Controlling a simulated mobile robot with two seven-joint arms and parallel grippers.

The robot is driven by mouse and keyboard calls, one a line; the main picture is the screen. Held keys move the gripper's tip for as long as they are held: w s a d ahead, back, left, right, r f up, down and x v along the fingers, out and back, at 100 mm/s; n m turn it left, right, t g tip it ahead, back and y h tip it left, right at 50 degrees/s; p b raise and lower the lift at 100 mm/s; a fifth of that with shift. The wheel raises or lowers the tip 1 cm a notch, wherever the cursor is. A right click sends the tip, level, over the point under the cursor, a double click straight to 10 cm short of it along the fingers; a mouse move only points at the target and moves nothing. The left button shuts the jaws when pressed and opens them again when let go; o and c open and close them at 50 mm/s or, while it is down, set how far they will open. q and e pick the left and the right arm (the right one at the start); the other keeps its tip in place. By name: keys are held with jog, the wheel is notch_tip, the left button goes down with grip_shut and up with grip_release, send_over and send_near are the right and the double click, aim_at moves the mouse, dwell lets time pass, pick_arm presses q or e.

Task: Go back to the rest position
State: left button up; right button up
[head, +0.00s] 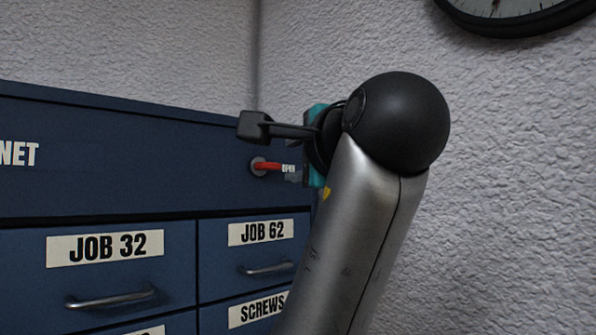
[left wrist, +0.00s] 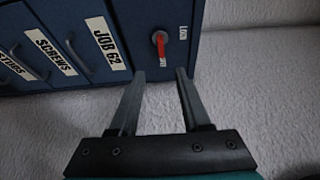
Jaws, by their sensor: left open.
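My left gripper (head: 292,159) is at the right end of a blue cabinet (head: 120,180) in the head view, partly hidden behind my own wrist. In the left wrist view its two grey fingers (left wrist: 160,74) are spread apart with nothing between them. A red lever (head: 267,166) on a round mount sits on the cabinet face beside a small label reading OPEN. The lever also shows in the left wrist view (left wrist: 161,45), beyond the fingertips and apart from them. My right gripper is not in view.
The cabinet has drawers with metal handles, labelled JOB 32 (head: 105,247), JOB 62 (head: 262,232) and SCREWS (head: 257,309). A rough pale wall (head: 510,180) stands behind and to the right. A clock (head: 510,14) hangs at the top right.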

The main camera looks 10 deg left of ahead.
pick_arm(q)
jog(key=shift+s+d, duration=0.25)
jog(key=shift+s, duration=0.2)
jog(key=shift+w+f, duration=0.1)
